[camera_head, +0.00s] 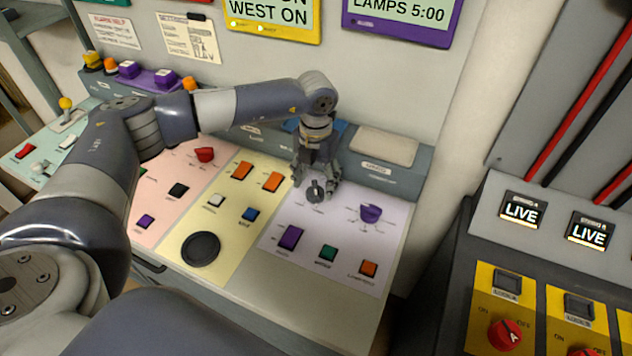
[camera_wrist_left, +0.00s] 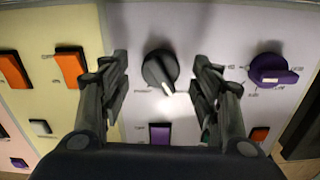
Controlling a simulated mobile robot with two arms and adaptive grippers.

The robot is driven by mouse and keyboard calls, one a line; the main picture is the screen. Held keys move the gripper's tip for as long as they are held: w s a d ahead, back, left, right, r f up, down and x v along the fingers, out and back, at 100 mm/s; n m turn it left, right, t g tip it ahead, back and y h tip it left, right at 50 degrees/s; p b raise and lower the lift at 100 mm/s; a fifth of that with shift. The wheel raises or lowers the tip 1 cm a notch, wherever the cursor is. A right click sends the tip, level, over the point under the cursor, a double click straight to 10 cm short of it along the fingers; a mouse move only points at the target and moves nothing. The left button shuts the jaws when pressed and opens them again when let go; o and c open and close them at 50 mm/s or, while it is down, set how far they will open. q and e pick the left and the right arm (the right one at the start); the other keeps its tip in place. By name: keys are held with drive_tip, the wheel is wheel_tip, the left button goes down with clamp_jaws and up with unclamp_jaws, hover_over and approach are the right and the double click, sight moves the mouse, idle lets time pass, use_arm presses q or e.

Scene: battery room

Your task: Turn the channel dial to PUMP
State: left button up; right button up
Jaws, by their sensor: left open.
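A black round dial (camera_head: 316,191) with a raised grip sits on the lilac panel section (camera_head: 287,218). In the left wrist view the dial (camera_wrist_left: 160,69) lies between my spread fingers, and a bright spot shows at its lower edge. A purple dial (camera_head: 370,213) is to its right, also in the wrist view (camera_wrist_left: 273,70). The labels around both dials are too small to read, so I cannot tell which is the channel dial. My left gripper (camera_head: 316,183) is open above the black dial, apart from it in the wrist view. My right gripper is not in view.
Below the dials are purple (camera_head: 291,237), green (camera_head: 327,252) and orange (camera_head: 368,269) buttons. The yellow section has orange switches (camera_head: 272,181) and a large black knob (camera_head: 201,249). A dark cabinet (camera_head: 452,262) stands at the right, with LIVE displays (camera_head: 521,211).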

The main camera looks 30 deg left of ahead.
use_arm(q)
drive_tip(key=shift+f, duration=1.15)
drive_tip(key=c, duration=1.1)
